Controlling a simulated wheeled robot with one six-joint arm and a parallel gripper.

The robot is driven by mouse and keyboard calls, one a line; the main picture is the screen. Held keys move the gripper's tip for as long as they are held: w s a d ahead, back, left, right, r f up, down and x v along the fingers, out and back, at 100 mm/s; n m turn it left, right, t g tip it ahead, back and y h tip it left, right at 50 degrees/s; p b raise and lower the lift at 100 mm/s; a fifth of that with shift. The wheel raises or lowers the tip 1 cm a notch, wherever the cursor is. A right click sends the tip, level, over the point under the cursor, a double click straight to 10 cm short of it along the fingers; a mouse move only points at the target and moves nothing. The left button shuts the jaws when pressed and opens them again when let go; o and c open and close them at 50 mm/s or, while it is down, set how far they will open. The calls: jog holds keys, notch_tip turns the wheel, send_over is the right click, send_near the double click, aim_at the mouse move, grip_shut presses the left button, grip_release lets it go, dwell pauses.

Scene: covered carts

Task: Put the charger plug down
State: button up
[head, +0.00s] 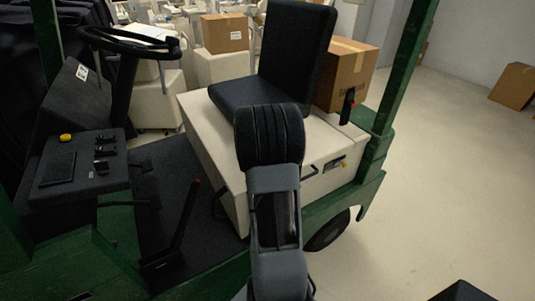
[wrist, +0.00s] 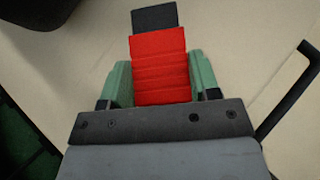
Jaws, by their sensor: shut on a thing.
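The charger plug (wrist: 158,55) is a red ribbed block with a dark tip. In the wrist view it sits between the two green fingers of my gripper (wrist: 162,80), which is shut on it. The tip points away from the gripper, over a plain beige surface (wrist: 240,35). I cannot tell whether the plug touches that surface. In the head view my arm hides the gripper and the plug.
A cart with a beige seat box (head: 212,145), black seat (head: 290,60) and green posts (head: 402,75) stands ahead. A cardboard box (head: 350,75) is behind the seat. A black bar (wrist: 288,92) stands close right of my gripper. Open floor (head: 450,170) lies right.

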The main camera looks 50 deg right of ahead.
jog(key=shift+f+b, duration=0.4)
jog(key=shift+b, duration=0.2)
jog(key=o, duration=1.1)
